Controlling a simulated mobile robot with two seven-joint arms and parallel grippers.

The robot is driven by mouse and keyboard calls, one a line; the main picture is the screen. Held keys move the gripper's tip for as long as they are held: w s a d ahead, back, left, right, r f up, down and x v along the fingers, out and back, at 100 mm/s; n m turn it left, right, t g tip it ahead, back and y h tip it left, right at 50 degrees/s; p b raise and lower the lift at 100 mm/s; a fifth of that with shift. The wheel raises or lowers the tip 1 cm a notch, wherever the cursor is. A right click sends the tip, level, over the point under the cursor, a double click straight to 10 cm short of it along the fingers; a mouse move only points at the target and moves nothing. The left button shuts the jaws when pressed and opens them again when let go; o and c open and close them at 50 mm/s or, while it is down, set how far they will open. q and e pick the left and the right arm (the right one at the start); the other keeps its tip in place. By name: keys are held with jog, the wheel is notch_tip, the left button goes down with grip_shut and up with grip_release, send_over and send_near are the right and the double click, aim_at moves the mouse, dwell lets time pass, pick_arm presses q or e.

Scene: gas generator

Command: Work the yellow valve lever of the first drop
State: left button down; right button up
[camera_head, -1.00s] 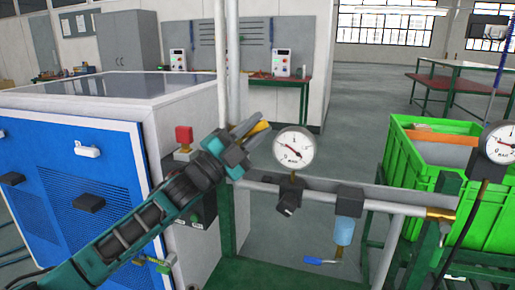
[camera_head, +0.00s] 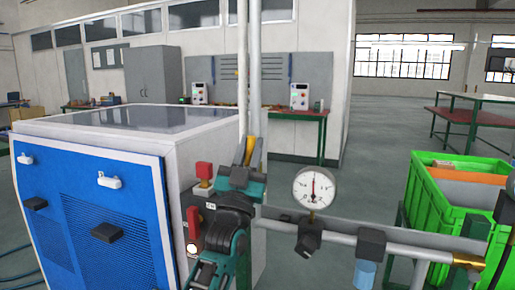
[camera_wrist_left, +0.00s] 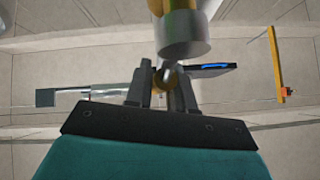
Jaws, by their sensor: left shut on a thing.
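My left gripper (camera_head: 246,150) is raised beside the white vertical pipe, with its fingers pointing up. It is shut on the yellow valve lever (camera_head: 250,150), of which a strip shows between the fingers. The left wrist view shows the gripper (camera_wrist_left: 162,88) closed around a small brassy part, just below a grey cylindrical fitting (camera_wrist_left: 184,38). The wrist and fingers hide most of the valve.
A pressure gauge (camera_head: 314,188) stands right of the gripper on a pipe, its needle near upright. A blue cabinet (camera_head: 110,215) is at the left, a green crate (camera_head: 428,215) at the right. A blue-marked lever (camera_wrist_left: 208,68) and yellow bar (camera_wrist_left: 278,65) show in the wrist view.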

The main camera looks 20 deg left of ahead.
pick_arm(q)
jog(key=shift+a+r+n+y, duration=0.1)
jog(key=shift+a+n+y, duration=0.1)
jog(key=shift+n+y, duration=0.4)
jog(key=shift+a+n+y, duration=0.15)
jog(key=shift+n+y, duration=0.35)
jog(key=shift+n, duration=0.1)
jog(key=shift+a+n+g+y+p, duration=0.2)
jog(key=shift+n+g+y+p, duration=0.1)
jog(key=shift+n+y, duration=0.4)
pick_arm(e)
jog(key=shift+s+d, duration=0.15)
jog(key=shift+s, duration=0.1)
jog(key=shift+d, duration=0.1)
pick_arm(q)
jog(key=c, duration=1.1)
grip_release()
jog(key=shift+o, duration=0.2)
pick_arm(e)
jog(key=shift+f, duration=0.1)
